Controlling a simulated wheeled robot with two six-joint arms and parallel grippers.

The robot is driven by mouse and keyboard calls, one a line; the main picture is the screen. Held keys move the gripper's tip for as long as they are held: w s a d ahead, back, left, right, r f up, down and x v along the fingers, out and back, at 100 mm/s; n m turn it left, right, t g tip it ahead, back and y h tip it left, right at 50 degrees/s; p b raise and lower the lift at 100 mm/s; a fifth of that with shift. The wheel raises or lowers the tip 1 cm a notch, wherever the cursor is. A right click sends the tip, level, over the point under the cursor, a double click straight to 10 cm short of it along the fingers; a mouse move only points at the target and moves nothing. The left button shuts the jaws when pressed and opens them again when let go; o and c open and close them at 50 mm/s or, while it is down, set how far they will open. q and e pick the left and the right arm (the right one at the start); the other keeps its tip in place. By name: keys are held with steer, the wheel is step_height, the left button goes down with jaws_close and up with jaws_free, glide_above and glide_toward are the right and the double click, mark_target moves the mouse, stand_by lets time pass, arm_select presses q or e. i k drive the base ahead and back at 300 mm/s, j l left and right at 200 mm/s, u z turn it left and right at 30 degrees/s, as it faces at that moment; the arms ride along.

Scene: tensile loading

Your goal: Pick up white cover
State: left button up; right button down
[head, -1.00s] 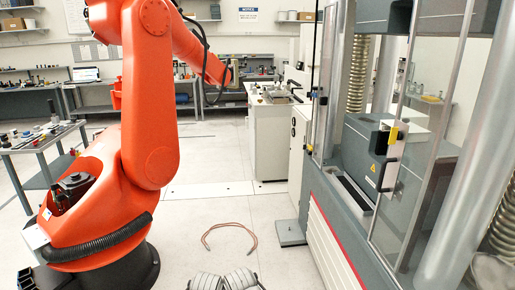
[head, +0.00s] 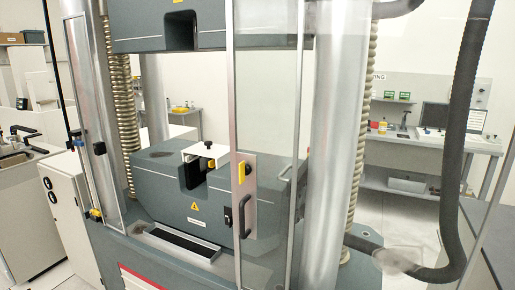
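A white plate with a black knob on top, which looks like the white cover (head: 208,151), sits on the lower grey block (head: 190,205) of the tensile testing machine. It lies over the slot in the middle of the block, partly behind the clear door's metal frame (head: 236,110). Neither of my grippers shows in the head view, and nothing is seen touching the cover.
The clear door with a black handle (head: 243,216) and yellow latch stands in front of the block's right part. A thick silver column (head: 335,150) rises at the right. A bench with a monitor (head: 445,117) is behind right.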

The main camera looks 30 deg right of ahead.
mark_target(221, 153)
steer(key=i+j+z, duration=0.2)
steer(key=z, duration=0.15)
steer(key=i+j+z, duration=0.1)
steer(key=j+z, duration=0.25)
steer(key=i+j+z, duration=0.1)
steer(key=j+z, duration=0.6)
steer(key=i+j, duration=0.05)
